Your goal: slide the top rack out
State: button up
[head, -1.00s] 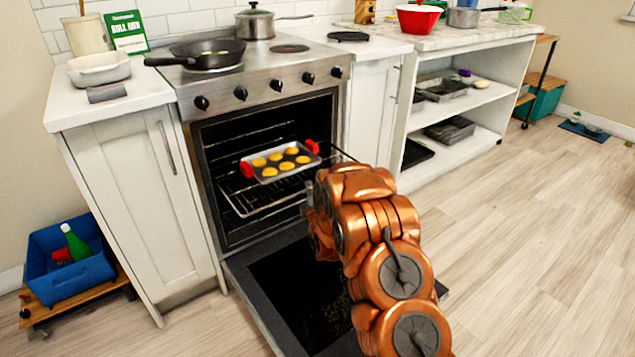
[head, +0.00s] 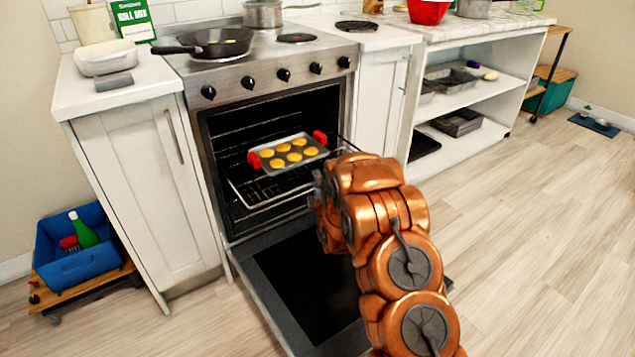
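The oven (head: 205,165) stands with its door (head: 300,290) folded down. The top rack (head: 243,198) is a wire rack inside the cavity, its front edge near the opening. My copper arm reaches in from the lower right. My gripper (head: 319,188) is at the right part of the rack's front edge, above the open door. The arm's wrist hides most of the fingers, so I cannot tell whether they touch or hold the rack.
A pan (head: 212,44) and a pot (head: 263,14) stand on the stove. White cabinets flank the oven. Open shelving (head: 475,103) is at right. A blue bin (head: 75,268) on a low wheeled board is at left.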

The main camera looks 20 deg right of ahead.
jog(key=shift+s, duration=0.15)
jog(key=s+a, duration=0.1)
jog(key=s, duration=0.6)
dwell(0.3)
jog(key=shift+a, duration=0.1)
jog(key=s+a+r+m+g+y+p, duration=0.1)
jog(key=s+a+r+m+g+p, duration=0.1)
jog(key=s+r+m+g+p, duration=0.6)
jog(key=s+a+r+g+p, duration=0.1)
jog(key=s+a+r+p, duration=0.4)
jog(key=r, duration=0.6)
jog(key=s+a+r+m+g+p, duration=0.1)
jog(key=s+r+m+g+p, duration=0.1)
jog(key=s+r+p, duration=0.3)
jog(key=s+a+r+m+g+y+p, duration=0.1)
jog(key=s+r+g+p, duration=0.4)
jog(key=s+r, duration=0.6)
jog(key=s+a+r+m+g+p, duration=0.2)
jog(key=s+r+m+p, duration=0.3)
jog(key=s, duration=1.7)
notch_tip(320, 180, up, 4)
jog(key=shift+a+f+g+y+p, duration=0.15)
jog(key=shift+a+g+y+p, duration=0.25)
jog(key=shift+g+p, duration=0.4)
